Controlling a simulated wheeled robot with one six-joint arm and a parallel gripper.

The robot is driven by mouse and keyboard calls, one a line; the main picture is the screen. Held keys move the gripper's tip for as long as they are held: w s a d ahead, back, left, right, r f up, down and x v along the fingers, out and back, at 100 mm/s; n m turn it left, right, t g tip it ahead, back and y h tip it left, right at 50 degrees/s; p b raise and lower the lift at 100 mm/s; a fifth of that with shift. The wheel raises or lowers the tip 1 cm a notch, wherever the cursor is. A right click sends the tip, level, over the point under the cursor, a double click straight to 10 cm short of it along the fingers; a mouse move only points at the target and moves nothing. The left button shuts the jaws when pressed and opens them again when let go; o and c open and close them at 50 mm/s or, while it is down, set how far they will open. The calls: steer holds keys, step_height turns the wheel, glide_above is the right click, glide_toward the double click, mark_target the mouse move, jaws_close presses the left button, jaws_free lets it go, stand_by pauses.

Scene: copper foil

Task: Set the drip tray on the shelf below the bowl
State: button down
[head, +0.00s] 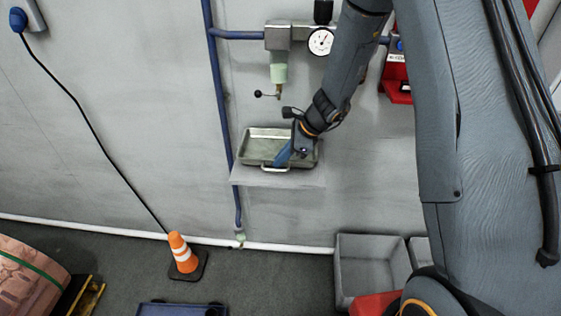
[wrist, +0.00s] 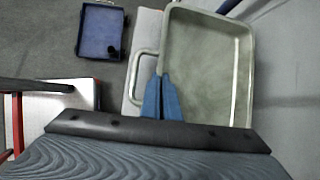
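The drip tray (head: 250,159) is a shallow grey metal pan with a wire handle on its front side. It lies level over the pale shelf (head: 250,177) on the wall, beneath the greenish bowl (head: 279,75) of the filter unit. I cannot tell whether its underside touches the shelf. My gripper (head: 281,162) is at the tray's front wall by the handle. In the wrist view the blue fingers (wrist: 160,78) are close together with the tray's wall between them, and the tray (wrist: 245,70) extends to their right. Part of the tray is hidden behind my gripper.
A blue pipe (head: 222,100) runs down the wall left of the shelf. A gauge (head: 321,42) and valve stand above. A grey bin (head: 370,268), an orange cone (head: 181,252) and a blue cart (head: 182,309) are on the floor below. Open space lies in front of the shelf.

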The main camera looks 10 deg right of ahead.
steer(key=shift+f, duration=0.85)
steer(key=c, duration=2.5)
jaws_free()
steer(key=shift+f, duration=0.15)
steer(key=o, duration=0.5)
